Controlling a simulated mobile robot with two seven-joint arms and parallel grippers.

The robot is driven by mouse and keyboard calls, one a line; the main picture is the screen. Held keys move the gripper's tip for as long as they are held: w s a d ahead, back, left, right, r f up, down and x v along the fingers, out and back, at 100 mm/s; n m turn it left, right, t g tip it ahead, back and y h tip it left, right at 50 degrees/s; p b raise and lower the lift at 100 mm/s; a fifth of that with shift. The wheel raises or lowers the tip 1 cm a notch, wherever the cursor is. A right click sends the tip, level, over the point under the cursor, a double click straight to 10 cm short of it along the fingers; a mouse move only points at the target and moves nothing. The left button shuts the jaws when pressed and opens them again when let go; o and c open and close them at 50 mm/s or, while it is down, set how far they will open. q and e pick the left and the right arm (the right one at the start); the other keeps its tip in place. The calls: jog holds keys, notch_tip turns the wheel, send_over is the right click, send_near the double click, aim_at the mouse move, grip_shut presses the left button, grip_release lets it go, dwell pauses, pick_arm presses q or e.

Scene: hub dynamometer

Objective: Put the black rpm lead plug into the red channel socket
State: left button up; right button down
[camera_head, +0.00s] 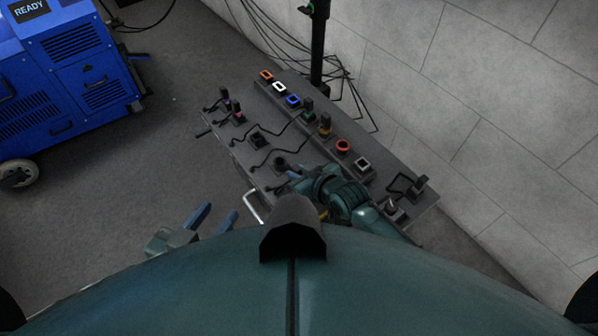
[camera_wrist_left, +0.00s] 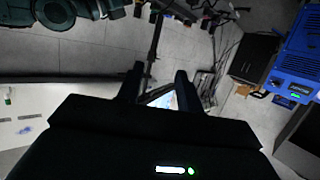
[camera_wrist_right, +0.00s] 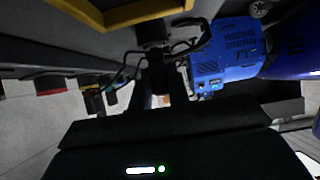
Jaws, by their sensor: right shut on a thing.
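My right gripper (camera_head: 290,184) is low over the near side of the bench, largely hidden by its own wrist. In the right wrist view its fingers (camera_wrist_right: 163,84) are shut on a dark plug with a black lead, the black rpm lead plug (camera_wrist_right: 153,34) as far as I can tell. My left gripper (camera_head: 214,218) is open and empty, off the bench.
Other leaded plugs (camera_head: 257,139) stand on the bench. A black post (camera_head: 319,45) rises behind.

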jog(key=shift+r+p, duration=0.4)
jog(key=shift+r, duration=0.15)
jog(key=shift+r+p, duration=0.35)
jog(key=shift+p, duration=0.1)
jog(key=shift+r+p, duration=1.65)
jog(key=shift+p, duration=0.05)
pick_arm(q)
jog(key=shift+d+r+n+g+p, duration=0.1)
jog(key=shift+r+n+g+p, duration=0.4)
jog(key=shift+r+n+p, duration=0.5)
pick_arm(e)
jog(key=shift+r, duration=0.85)
pick_arm(q)
jog(key=shift+w+d+m, duration=0.1)
jog(key=shift+m, duration=0.3)
jog(key=shift+r, duration=0.1)
